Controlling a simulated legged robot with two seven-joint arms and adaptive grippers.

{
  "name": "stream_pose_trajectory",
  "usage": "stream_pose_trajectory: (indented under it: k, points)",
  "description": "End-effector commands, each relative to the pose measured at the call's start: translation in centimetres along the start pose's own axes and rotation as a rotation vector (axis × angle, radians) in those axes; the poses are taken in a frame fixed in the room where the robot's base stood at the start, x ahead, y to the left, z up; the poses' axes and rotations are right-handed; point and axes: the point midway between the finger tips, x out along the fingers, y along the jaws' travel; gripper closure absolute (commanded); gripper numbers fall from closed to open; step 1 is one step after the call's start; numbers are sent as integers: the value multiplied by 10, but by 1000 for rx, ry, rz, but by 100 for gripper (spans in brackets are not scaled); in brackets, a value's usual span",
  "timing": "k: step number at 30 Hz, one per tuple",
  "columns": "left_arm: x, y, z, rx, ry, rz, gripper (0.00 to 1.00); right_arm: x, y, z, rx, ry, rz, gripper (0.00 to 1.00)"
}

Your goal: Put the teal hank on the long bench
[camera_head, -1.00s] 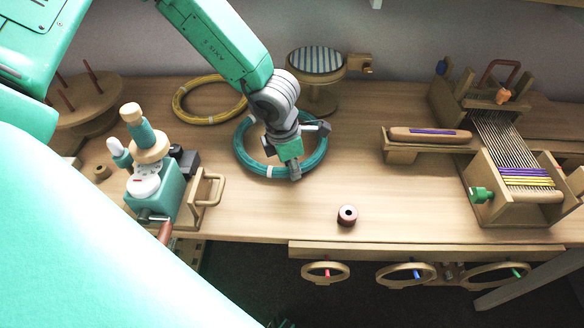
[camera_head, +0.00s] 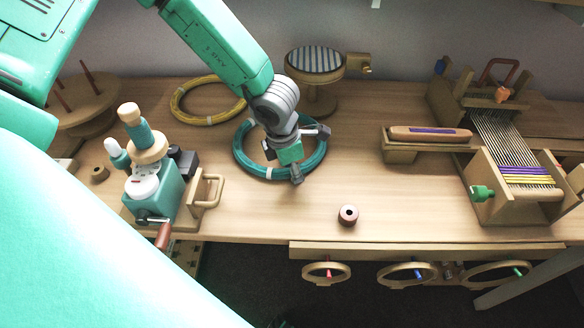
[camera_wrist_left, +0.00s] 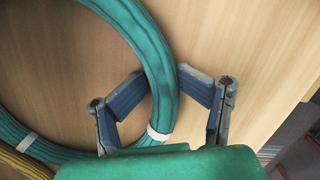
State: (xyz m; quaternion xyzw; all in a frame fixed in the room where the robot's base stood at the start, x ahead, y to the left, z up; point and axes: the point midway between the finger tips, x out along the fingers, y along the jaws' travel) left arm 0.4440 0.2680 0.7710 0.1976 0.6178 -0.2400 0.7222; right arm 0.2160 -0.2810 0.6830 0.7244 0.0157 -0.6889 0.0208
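The teal hank (camera_head: 242,160) is a ring lying on the long wooden bench (camera_head: 420,205), left of its middle. It has white bands and also fills much of the left wrist view (camera_wrist_left: 150,45). My left gripper (camera_head: 296,178) reaches down over the ring's front right part. In the left wrist view its two fingers (camera_wrist_left: 165,82) lie on either side of the strand, close against it, and look shut on it. The hank looks still down at bench level. My right gripper is not in view.
A yellow hank (camera_head: 185,116) lies behind left. A teal winder (camera_head: 172,190) stands left, a striped round cushion (camera_head: 315,62) behind. Hoops (camera_head: 325,272) hang below the front edge.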

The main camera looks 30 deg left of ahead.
Motion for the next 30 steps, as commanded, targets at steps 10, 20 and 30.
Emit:
stream_pose_trajectory:
  k: [10,20,30]
  points:
    - [2,-2,-8,-4,13,0,59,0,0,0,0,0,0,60]
    - [-7,0,-5,-3,9,4,59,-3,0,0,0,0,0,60]
    - [-79,0,-1,-5,2,4,59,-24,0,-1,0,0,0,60]
